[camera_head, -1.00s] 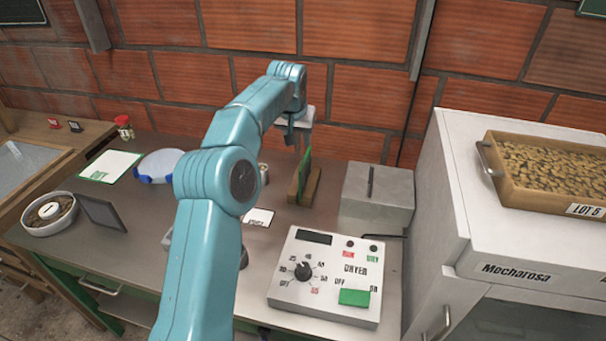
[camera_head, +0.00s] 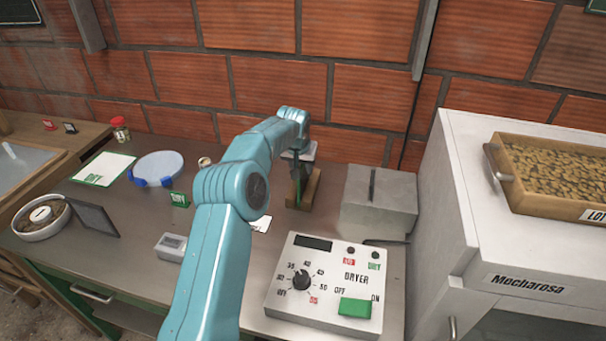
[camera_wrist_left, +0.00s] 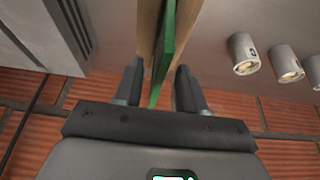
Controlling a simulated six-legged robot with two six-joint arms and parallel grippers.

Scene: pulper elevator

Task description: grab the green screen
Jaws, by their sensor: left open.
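The green screen (camera_head: 300,190) stands upright as a thin panel in a wooden holder (camera_head: 313,188) at the back of the workbench. My left gripper (camera_head: 298,160) is above it, with the arm coming down from over the bench. In the left wrist view the gripper (camera_wrist_left: 160,88) is open, one finger on each side of the green screen (camera_wrist_left: 164,55). The screen's edge lies between the fingers, with a gap visible to each side. The wooden holder also shows behind it (camera_wrist_left: 149,28). My right gripper is not in view.
A grey slotted box (camera_head: 378,205) stands right of the holder, and the dryer control panel (camera_head: 328,280) is in front. Several small numbered cups (camera_wrist_left: 243,55) stand near the gripper in the wrist view. The brick wall (camera_head: 370,95) is close behind.

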